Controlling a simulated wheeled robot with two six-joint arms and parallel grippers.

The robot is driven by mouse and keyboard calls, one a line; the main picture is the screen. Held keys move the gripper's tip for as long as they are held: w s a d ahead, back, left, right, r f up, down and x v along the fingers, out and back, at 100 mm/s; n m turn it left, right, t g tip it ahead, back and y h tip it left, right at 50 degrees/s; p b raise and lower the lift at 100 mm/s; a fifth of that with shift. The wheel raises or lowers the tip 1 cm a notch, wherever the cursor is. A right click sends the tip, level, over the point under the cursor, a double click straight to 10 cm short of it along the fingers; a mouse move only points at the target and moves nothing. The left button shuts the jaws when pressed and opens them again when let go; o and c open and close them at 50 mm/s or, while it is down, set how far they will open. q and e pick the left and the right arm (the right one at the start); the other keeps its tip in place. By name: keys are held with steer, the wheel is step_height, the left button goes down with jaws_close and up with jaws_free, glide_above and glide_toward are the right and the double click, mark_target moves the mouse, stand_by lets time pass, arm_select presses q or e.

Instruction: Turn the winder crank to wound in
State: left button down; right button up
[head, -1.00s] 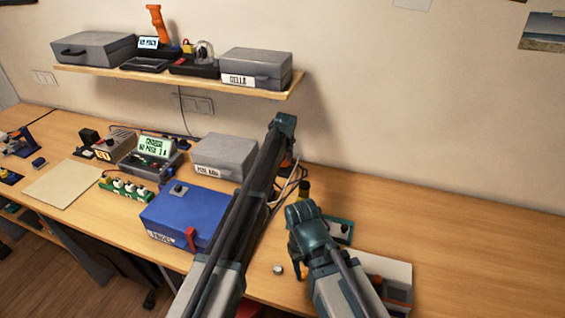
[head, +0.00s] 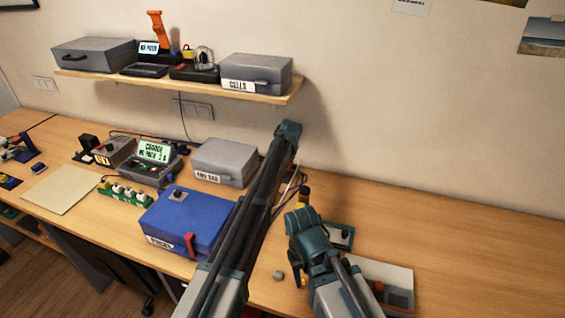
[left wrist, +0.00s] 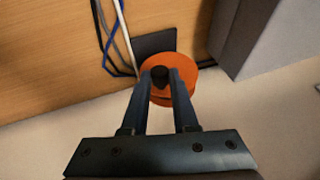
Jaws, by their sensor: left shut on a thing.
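The winder shows in the left wrist view as an orange disc (left wrist: 187,88) with a black crank knob (left wrist: 159,75) standing up from it. My left gripper (left wrist: 160,82) is shut on that knob, one finger on each side. In the head view my left arm covers the left gripper and nearly all of the winder.
Blue and white cables (left wrist: 113,35) run close beside the winder, and a grey box (left wrist: 250,40) stands at its right. In the head view a blue case (head: 185,222) and a grey case (head: 225,160) stand left of my left arm.

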steer(key=shift+f+b, duration=0.55)
steer(key=shift+f, duration=0.35)
arm_select(q)
steer(key=shift+s+d+f+t+y, duration=0.15)
steer(key=shift+d+f+t+y, duration=0.2)
steer(key=shift+y, duration=0.55)
steer(key=c, duration=0.7)
jaws_free()
steer(key=shift+r, duration=0.1)
steer(key=shift+r, duration=0.1)
